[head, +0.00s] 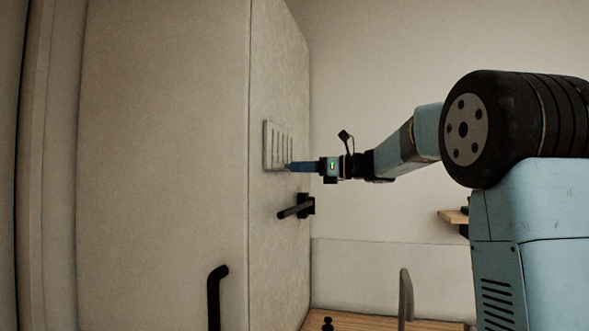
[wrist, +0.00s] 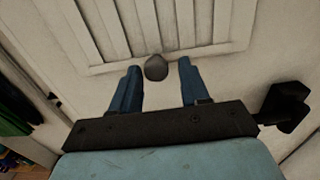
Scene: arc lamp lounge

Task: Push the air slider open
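The air slider is a pale slotted vent panel (head: 278,146) on the side face of a large pale cabinet-like body; its slats and lower frame also fill the top of the wrist view (wrist: 158,30). A dark round knob (wrist: 156,67) sits at the vent's lower frame edge. My gripper (head: 290,167) reaches the lower edge of the vent from the right. In the wrist view its two blue fingers (wrist: 159,74) are apart, one to each side of the knob, with gaps visible between. Whether the fingertips touch the panel, I cannot tell. The knob is hidden in the head view.
A black bar handle (head: 294,208) sticks out below the vent, close under my gripper. Another black handle (head: 214,295) is on the front face (head: 165,150). A small wooden shelf (head: 453,216) is at right.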

